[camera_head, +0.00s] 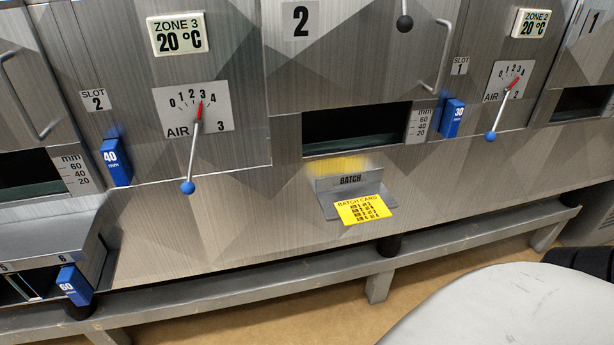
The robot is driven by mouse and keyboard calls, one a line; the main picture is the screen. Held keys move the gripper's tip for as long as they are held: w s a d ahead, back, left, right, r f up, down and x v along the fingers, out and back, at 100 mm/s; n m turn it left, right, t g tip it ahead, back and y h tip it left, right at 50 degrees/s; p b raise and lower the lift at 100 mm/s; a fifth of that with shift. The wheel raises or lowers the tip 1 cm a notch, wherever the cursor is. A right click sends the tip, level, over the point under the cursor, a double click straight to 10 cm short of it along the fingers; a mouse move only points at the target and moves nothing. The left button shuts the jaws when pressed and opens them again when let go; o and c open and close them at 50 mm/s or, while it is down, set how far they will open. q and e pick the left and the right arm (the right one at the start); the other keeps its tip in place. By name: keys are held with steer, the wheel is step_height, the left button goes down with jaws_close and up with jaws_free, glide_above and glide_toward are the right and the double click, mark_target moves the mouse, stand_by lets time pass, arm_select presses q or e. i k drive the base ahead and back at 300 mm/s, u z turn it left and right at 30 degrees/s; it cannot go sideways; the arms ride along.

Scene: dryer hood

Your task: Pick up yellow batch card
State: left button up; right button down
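The yellow batch card (364,210) lies face up on a small grey metal holder (349,183) marked BATCH, on the front of the dryer hood. Its front edge sticks out past the holder's lower lip. The printed text faces me. No gripper shows in the head view, so nothing is seen touching the card.
A dark slot opening (356,128) lies above the holder. Levers with blue knobs stick out at left (188,187) and right (491,136). Blue blocks (116,162) are fitted on the panel. A grey rail (250,291) runs below. A pale rounded surface (520,306) fills the lower right.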

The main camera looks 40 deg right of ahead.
mark_target(362, 210)
steer(key=i, duration=0.65)
steer(key=z, duration=0.75)
